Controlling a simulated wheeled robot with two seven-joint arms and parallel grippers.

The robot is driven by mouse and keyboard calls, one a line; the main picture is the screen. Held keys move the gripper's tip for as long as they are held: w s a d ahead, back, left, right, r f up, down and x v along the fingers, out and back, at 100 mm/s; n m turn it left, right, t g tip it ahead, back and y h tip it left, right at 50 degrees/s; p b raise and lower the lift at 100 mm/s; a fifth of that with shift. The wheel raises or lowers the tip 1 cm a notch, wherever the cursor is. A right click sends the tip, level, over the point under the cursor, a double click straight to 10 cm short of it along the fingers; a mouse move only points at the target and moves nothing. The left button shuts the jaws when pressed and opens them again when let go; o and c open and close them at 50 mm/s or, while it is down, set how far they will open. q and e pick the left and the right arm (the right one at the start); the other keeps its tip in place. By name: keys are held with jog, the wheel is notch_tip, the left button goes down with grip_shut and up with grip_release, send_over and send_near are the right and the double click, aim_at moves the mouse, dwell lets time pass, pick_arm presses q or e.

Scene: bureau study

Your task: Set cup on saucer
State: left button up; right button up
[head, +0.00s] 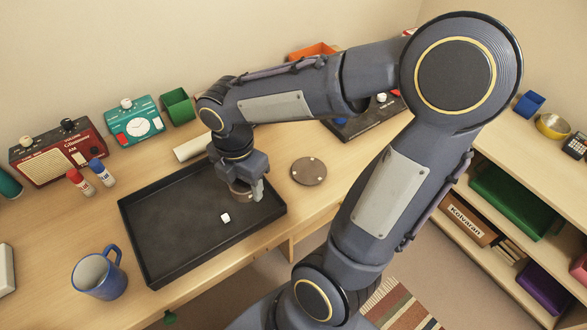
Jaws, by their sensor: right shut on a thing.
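My right gripper (247,188) is shut on a small brown cup (239,191), over the right part of the black tray (135,224). The gripper hides much of the cup, and I cannot tell whether the cup touches the tray. A flat round brown saucer (309,171) with pale dots lies on the desk, just right of the tray, apart from the cup and the gripper. Nothing stands on it. My left gripper is out of view.
A white cube (225,218) lies in the tray. A blue mug (98,275) stands left of the tray. Bare desk lies around the saucer.

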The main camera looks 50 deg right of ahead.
jog(key=s+d, duration=0.8)
jog(key=d, duration=0.2)
send_over(309, 170)
jog(key=f, duration=0.7)
jog(key=shift+s+a+f, duration=0.3)
jog(key=shift+a+f, duration=0.1)
jog(key=shift+w+d+f, duration=0.3)
jog(key=shift+d+f, duration=0.15)
jog(key=shift+f, duration=0.2)
jog(key=shift+f+b, duration=0.45)
jog(key=shift+f, duration=1)
jog(key=shift+f, duration=0.2)
jog(key=o, duration=1)
